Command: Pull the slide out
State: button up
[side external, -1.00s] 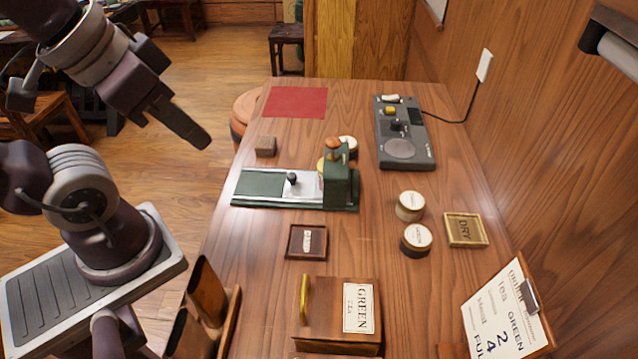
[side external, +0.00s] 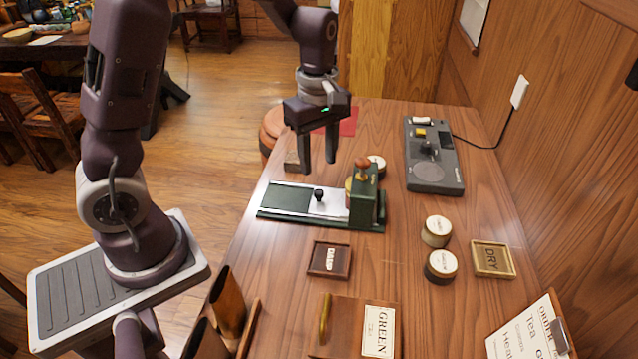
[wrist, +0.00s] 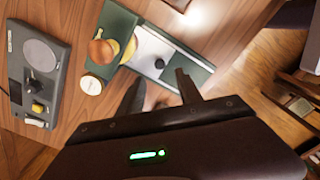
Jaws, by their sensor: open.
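The press has a long green base (side external: 286,197) and a green upright block (side external: 364,196) with a round wooden knob on top at its right end. The slide (side external: 332,206) is a silver plate on the base, left of the upright, with a small black knob (side external: 319,194). In the wrist view the slide (wrist: 149,47) and its black knob (wrist: 159,63) show ahead of the fingers. My gripper (side external: 318,166) is open and empty, pointing down behind and above the slide knob, apart from it. Its fingers (wrist: 160,92) also show in the wrist view.
A round tin (side external: 377,162) stands behind the upright. A grey control box (side external: 433,160) is at right.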

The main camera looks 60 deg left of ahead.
aim_at(319, 191)
notch_tip(319, 191, down, 7)
jog(key=shift+f, duration=0.2)
grip_shut()
jog(key=shift+r, duration=0.1)
dwell(1.3)
